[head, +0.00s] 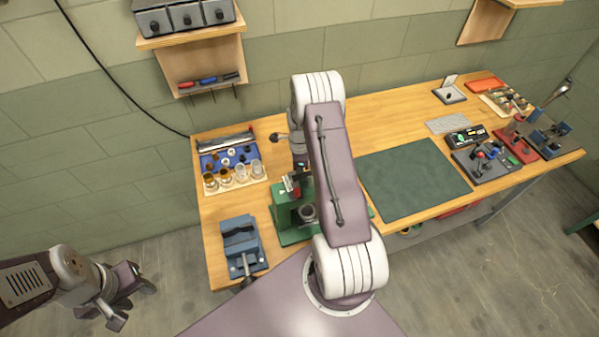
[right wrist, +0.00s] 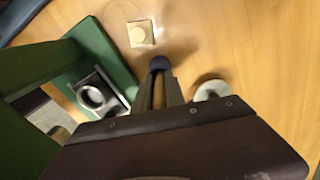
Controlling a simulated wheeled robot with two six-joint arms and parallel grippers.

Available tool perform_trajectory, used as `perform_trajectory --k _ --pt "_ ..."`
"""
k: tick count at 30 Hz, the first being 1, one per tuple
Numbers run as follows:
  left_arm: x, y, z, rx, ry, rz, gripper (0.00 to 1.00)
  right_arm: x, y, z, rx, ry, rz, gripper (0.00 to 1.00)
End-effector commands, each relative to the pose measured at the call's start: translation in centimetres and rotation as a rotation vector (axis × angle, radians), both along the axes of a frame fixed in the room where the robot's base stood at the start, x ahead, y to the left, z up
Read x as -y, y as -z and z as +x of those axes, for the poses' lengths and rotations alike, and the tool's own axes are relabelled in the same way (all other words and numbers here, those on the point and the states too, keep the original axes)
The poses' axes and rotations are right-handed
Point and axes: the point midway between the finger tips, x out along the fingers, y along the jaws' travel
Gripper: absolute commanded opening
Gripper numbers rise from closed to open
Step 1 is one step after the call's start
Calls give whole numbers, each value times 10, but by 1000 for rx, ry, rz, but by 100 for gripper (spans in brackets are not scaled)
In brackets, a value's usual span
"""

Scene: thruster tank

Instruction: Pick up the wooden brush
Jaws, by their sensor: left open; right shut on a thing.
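My right gripper (right wrist: 160,82) is shut, with its fingers close together over the wooden table. A small dark rounded end, which looks like part of the wooden brush (right wrist: 160,63), shows at the fingertips; the rest of it is hidden by the fingers. In the head view my right arm covers most of this gripper, and a small dark piece (head: 278,137) shows left of it. My left gripper (head: 131,303) is open and empty, off the table's left side over the floor.
A green press (head: 287,212) stands close to my right gripper; its green base (right wrist: 95,50) fills the wrist view's left. A blue vise (head: 240,240) sits at the table's front left. A tray with jars (head: 235,183) lies behind it. The dark green mat (head: 413,180) is clear.

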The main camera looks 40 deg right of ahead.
Motion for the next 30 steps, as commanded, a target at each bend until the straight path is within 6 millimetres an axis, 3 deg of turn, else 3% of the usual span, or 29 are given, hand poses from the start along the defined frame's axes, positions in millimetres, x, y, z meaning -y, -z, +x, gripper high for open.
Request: perform_trajectory --k 5,12,18,30 --pt "0 3 0 0 0 0 42 0 -7 1 2 0 -1 0" --pt "0 16 0 0 0 0 42 1 -63 2 6 0 -2 0" --pt "0 20 0 0 0 0 42 0 -95 1 2 0 -1 0" --pt "0 20 0 0 0 0 42 0 -100 0 -1 0 1 0"
